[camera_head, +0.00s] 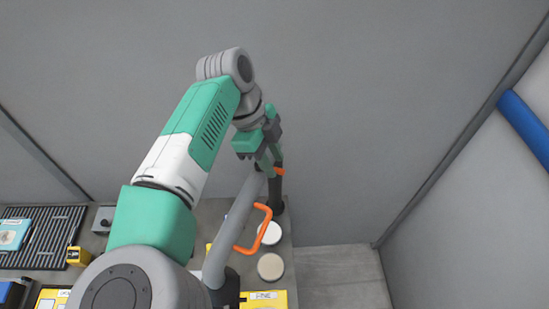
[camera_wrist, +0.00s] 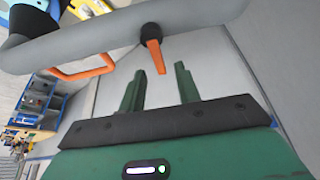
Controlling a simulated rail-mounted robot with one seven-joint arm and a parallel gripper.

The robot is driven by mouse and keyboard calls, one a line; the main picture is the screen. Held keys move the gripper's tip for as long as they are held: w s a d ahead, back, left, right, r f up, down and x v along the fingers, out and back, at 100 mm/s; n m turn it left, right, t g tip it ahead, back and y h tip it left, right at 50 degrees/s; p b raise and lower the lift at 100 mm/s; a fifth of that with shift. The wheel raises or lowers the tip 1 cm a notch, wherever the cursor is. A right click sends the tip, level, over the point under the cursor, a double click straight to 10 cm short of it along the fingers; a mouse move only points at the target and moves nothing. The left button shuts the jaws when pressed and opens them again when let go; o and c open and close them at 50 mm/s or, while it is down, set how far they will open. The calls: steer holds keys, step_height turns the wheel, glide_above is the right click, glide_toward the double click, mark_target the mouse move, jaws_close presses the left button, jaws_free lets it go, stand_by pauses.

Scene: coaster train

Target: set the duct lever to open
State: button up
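The duct lever (camera_wrist: 154,56) is a short orange bar on a dark round hub (camera_wrist: 151,32), mounted on the grey duct pipe (camera_wrist: 100,38). In the wrist view the lever points down toward my gripper (camera_wrist: 160,72), its tip close to the gap between the two green fingers. The fingers are apart with nothing held between them. In the head view my gripper (camera_head: 270,158) is at the far end of the pipe, and a bit of the orange lever (camera_head: 279,171) shows beside it. Contact between fingers and lever cannot be made out.
An orange loop handle (camera_head: 263,228) sticks out from the pipe nearer to me. Two round pale discs lie beside it, and a yellow labelled box (camera_head: 272,299) stands in front. A dark slotted tray (camera_head: 55,235) is at left. Bare wall lies behind.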

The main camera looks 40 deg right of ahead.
steer(key=shift+s+d+f, duration=0.1)
steer(key=shift+s+f, duration=0.1)
steer(key=shift+f, duration=0.3)
jaws_close()
steer(key=shift+r+m, duration=0.1)
steer(key=shift+m, duration=0.2)
steer(key=shift+w+a+m+t+y+p, duration=0.15)
steer(key=shift+a+m+y+p, duration=0.6)
steer(key=shift+m, duration=1.55)
steer(key=shift+w+a+m+t+y+p, duration=0.15)
steer(key=shift+a+m+y+p, duration=0.55)
steer(key=shift+m, duration=1.6)
steer(key=shift+w+a+m+t+y+p, duration=0.15)
steer(key=shift+a+m+y, duration=0.65)
steer(key=shift+m, duration=1.5)
steer(key=shift+d+y, duration=0.25)
steer(key=shift+y, duration=0.1)
